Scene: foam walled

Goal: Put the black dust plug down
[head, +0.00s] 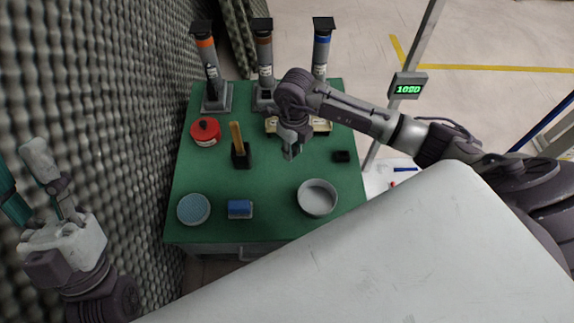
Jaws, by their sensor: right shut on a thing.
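My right gripper (290,152) is over the middle of the green-topped table (270,190), with its fingers pointing down. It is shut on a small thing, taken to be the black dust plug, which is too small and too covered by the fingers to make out. A small black block (341,156) lies on the table to the right of the gripper, apart from it. My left gripper (38,190) is at the left edge, off the table beside the foam wall, its fingers apart and nothing seen between them.
Three capped tubes on stands line the back, including an orange-banded one (208,62). A red tin (205,131), a black holder with a wooden piece (240,155), a blue round dish (193,209), a blue block (239,209) and a grey bowl (317,198) stand around. The table's centre is clear.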

